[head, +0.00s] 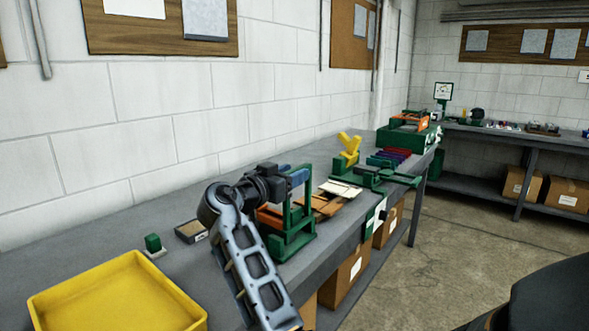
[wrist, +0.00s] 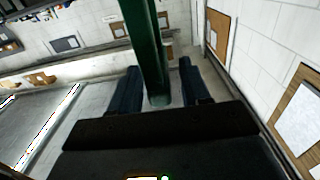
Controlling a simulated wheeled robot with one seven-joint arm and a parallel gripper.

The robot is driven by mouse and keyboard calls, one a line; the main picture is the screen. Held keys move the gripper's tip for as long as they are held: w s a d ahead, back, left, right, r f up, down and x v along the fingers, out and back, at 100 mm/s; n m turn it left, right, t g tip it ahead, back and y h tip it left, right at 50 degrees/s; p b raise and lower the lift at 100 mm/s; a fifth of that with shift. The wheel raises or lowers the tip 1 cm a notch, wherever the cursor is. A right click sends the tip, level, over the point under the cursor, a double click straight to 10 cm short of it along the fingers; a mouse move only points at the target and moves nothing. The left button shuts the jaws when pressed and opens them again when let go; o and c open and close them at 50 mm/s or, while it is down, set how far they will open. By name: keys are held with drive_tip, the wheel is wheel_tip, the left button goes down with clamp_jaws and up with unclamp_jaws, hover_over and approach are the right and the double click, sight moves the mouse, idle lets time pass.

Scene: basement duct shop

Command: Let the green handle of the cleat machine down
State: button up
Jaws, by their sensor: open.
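The cleat machine (head: 290,243) stands near the front edge of the grey workbench, with a green base, orange parts and a tall green frame. Its green handle (head: 312,203) seems to be the upright part of this frame, standing raised. My gripper (head: 300,177) is at the top of it, with dark blue fingers apart. In the wrist view the green handle (wrist: 150,50) runs between the two fingers of my gripper (wrist: 158,88), with a gap visible on each side. My arm hides part of the machine in the head view.
A yellow tray (head: 115,295) and a small green block (head: 153,242) are at the near left of the workbench (head: 225,275). Brown and white sheets lie beyond the machine, then a green device with a yellow lever (head: 348,150). The wall runs close behind.

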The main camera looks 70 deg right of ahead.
drive_tip(key=shift+x, duration=0.8)
drive_tip(key=shift+c, duration=0.4)
clamp_jaws()
